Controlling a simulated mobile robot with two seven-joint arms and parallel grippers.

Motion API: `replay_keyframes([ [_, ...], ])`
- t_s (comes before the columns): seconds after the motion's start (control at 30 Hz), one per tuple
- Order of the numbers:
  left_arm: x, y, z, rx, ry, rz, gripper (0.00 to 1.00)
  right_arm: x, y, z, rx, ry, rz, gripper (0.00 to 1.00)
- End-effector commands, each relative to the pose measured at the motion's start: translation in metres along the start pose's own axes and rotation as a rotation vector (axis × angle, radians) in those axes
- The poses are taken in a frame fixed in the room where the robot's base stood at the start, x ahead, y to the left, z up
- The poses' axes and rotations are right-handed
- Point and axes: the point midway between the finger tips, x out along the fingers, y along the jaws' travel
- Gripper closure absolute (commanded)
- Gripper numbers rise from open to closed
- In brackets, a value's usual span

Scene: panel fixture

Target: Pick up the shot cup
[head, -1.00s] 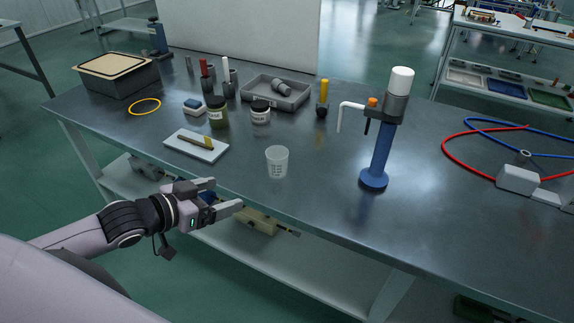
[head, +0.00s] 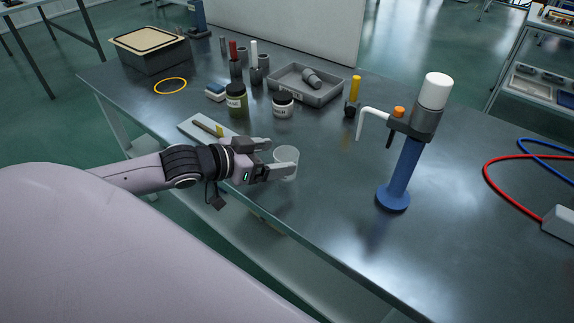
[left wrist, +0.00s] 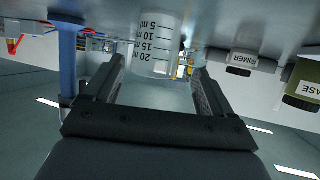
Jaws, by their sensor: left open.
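The shot cup (head: 287,155) is a small clear cup standing on the dark bench near its front edge. In the left wrist view, which is upside down, the cup (left wrist: 156,42) shows black millilitre marks. My left gripper (head: 279,157) is open and level with the cup in the head view, with a finger on either side of the cup's near part. In the left wrist view the cup stands between and just ahead of the fingertips (left wrist: 159,68). I cannot tell whether a finger touches it. The near finger hides part of the cup in the head view. My right gripper is not in view.
A white tray (head: 190,127) with a brush lies left of the cup. Jars of base (head: 237,101) and primer (head: 283,105) stand behind it. A blue post dispenser (head: 402,170) stands to the right. The bench between cup and post is clear.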

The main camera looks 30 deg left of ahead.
Motion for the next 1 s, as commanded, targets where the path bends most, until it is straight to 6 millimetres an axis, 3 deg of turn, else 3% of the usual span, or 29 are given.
replay_keyframes([
  [0.6, 0.049, 0.007, -0.002, 0.001, 0.000, -0.001, 0.16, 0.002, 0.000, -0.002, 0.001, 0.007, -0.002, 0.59],
  [0.93, 0.052, 0.007, -0.002, 0.002, -0.002, 0.001, 0.16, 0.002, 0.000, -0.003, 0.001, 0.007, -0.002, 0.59],
  [0.97, 0.052, 0.007, -0.002, 0.002, -0.002, 0.001, 0.19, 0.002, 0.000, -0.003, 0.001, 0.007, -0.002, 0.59],
  [1.0, 0.052, 0.007, -0.002, 0.002, -0.001, 0.001, 0.32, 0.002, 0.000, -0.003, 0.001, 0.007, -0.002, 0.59],
])
